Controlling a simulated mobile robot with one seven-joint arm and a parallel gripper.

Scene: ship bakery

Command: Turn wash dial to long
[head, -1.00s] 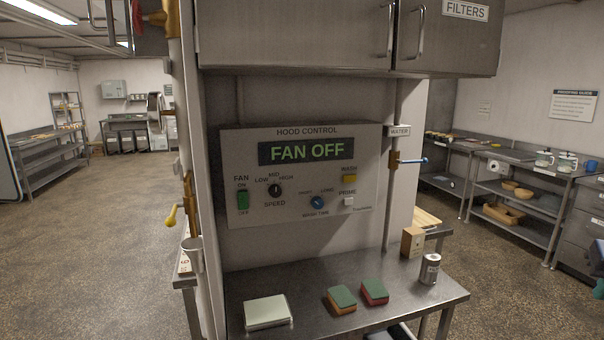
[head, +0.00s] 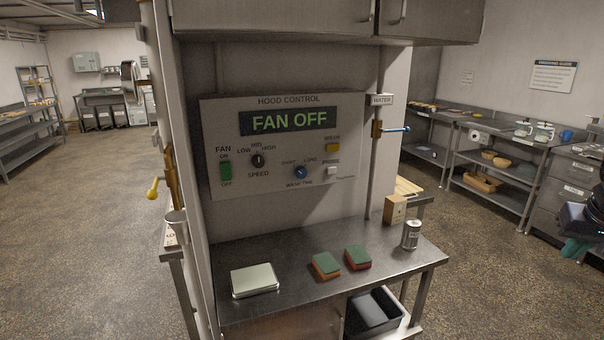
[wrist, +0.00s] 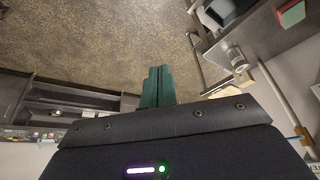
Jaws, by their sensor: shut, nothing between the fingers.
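The wash time dial (head: 300,172) is a small blue knob low on the hood control panel (head: 225,120), in the middle of the head view. The words SHORT and LONG stand above it to the left and right. Its pointer is too small to read surely. The panel's display (head: 289,121) reads FAN OFF. My gripper (head: 572,256) is at the right edge of the head view, far from the panel. In the wrist view its green fingers (wrist: 158,85) are together and empty, over the floor. The dial is not in the wrist view.
Beside the dial are the black speed knob (head: 257,160), green fan switch (head: 226,171), yellow wash button (head: 333,147) and white prime button (head: 332,170). A steel table (head: 300,295) below holds two sponges, a pale box and a can (head: 411,234). A blue-handled water valve (head: 394,129) sits right.

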